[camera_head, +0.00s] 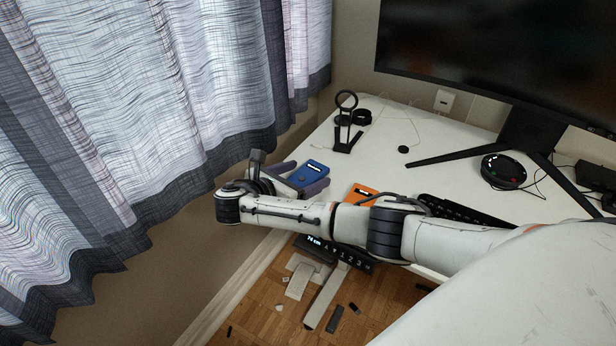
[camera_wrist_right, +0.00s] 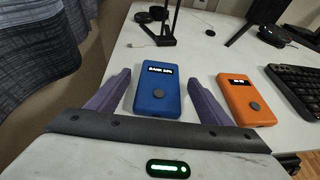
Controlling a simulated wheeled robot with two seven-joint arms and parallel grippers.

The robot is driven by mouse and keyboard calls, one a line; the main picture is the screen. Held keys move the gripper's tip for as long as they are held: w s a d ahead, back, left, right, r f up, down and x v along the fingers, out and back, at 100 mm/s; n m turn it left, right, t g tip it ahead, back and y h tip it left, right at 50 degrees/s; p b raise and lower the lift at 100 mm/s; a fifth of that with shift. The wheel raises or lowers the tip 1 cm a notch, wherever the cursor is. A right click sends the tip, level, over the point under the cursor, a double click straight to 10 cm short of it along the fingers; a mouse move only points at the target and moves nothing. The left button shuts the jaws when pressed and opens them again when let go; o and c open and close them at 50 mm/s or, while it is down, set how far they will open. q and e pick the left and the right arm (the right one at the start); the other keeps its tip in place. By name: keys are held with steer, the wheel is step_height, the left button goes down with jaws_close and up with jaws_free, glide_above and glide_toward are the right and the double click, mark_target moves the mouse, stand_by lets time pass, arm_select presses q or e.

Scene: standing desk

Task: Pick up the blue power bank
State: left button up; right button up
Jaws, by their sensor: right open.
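The blue power bank (camera_head: 308,173) lies flat on the white desk near its left edge. My left gripper is not in view.
An orange power bank (camera_wrist_right: 245,100) lies just right of the right finger. A keyboard (camera_wrist_right: 296,88) is beyond it. A black stand (camera_head: 346,128) and a round black puck (camera_head: 403,149) are farther back. The desk's left edge is close, beside the curtain (camera_head: 110,120).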

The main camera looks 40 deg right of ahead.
steer(key=c, duration=1.3)
steer(key=shift+r, duration=0.15)
